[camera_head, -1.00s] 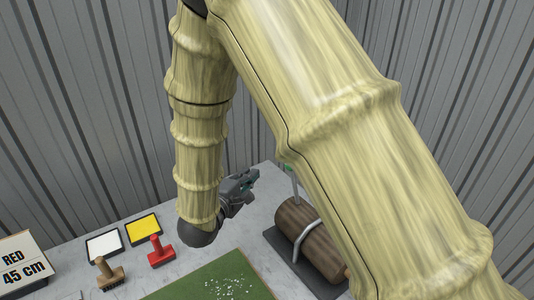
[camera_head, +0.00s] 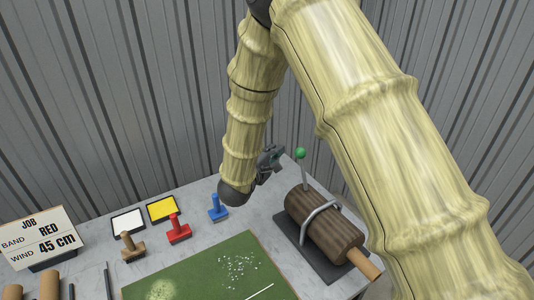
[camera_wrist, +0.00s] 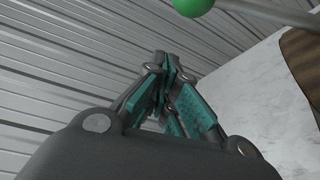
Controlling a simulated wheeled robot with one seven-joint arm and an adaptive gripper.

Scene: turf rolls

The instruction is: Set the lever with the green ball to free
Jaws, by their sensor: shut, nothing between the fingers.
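The lever (camera_head: 304,173) is a thin grey rod topped by a green ball (camera_head: 300,153). It stands at the back end of the brown ridged roller (camera_head: 324,224), close to upright. My gripper (camera_head: 272,156) is just left of the lever, at about ball height, and looks apart from it. In the wrist view my gripper (camera_wrist: 167,70) is shut with its teal pads together and nothing between them. The green ball (camera_wrist: 193,5) shows at the top edge of the wrist view, with the rod running right from it. Any marks for the lever positions cannot be seen.
The roller has a metal hoop over it and sits on a dark base (camera_head: 291,241). A corrugated wall rises behind the table.

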